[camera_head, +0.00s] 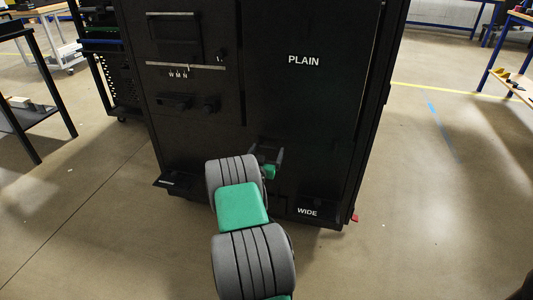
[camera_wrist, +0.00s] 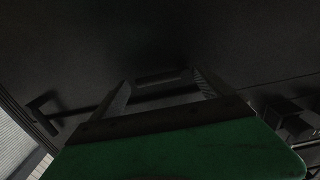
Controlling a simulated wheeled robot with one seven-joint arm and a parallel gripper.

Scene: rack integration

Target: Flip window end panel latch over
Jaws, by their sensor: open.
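A tall black cabinet fills the centre of the head view. Its left part, the window panel (camera_head: 174,37), has a framed rectangle at the top; its right part, the plain panel (camera_head: 305,95), is labelled PLAIN. I cannot tell for sure which small part is the latch. My gripper (camera_head: 266,154) is low in front of the cabinet, near the seam between the two parts. In the wrist view my gripper (camera_wrist: 163,92) is open and empty, its fingers apart. A dark bar (camera_wrist: 160,95) and a short slot-like piece (camera_wrist: 160,76) show between and beyond the fingertips; contact is unclear.
A rail marked W M N (camera_head: 185,66) crosses the left part, with dark handle-like pieces (camera_head: 175,103) below. A ledge labelled WIDE (camera_head: 307,211) juts out low right. A dark block (camera_wrist: 286,115) lies right of my gripper. Tables stand at both sides; floor between is clear.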

